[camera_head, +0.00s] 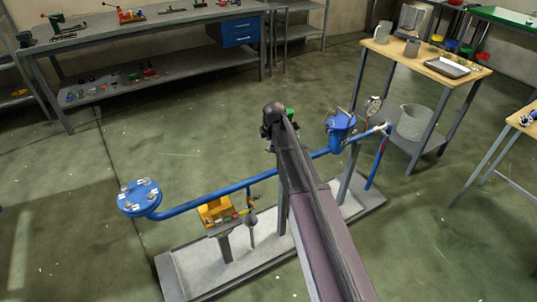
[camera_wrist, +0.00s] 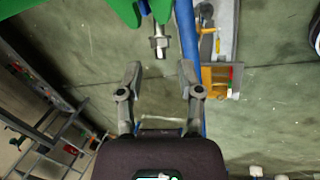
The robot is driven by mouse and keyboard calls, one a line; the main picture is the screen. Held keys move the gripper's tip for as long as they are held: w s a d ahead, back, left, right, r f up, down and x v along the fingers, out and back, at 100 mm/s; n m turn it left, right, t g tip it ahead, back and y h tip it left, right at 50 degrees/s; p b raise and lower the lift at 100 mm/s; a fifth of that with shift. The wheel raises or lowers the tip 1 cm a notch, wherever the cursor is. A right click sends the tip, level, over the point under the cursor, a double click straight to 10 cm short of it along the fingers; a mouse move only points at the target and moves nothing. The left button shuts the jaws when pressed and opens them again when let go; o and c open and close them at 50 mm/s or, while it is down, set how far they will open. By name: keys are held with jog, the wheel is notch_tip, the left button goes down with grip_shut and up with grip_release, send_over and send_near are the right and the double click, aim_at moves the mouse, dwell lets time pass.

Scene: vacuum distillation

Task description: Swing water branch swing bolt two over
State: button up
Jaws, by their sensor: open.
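A metal swing bolt with a nut (camera_wrist: 159,44) shows at the top middle of the wrist view, against a green part (camera_wrist: 105,10). I cannot tell which numbered bolt it is. My gripper (camera_wrist: 162,70) is open and empty, its two fingers spread to either side below the bolt in the picture. The bolt lies beyond the fingertips, apart from them. In the head view my arm hides most of the gripper and the bolt; only a small bit of green (camera_head: 290,114) shows beside the arm's end. A blue pipe (camera_head: 205,200) runs behind my arm.
The pipe stands on a grey skid (camera_head: 180,276), with a blue bolted flange (camera_head: 140,196) at left and a yellow box (camera_head: 215,210) beneath. A blue strainer-like body (camera_head: 341,124) and gauge (camera_head: 374,106) are at right. A workbench (camera_head: 160,32) stands behind; open floor lies between.

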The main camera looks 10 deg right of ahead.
jog(key=shift+b+x, duration=2.3)
jog(key=shift+x, duration=0.4)
jog(key=shift+a+f, duration=0.1)
grip_shut()
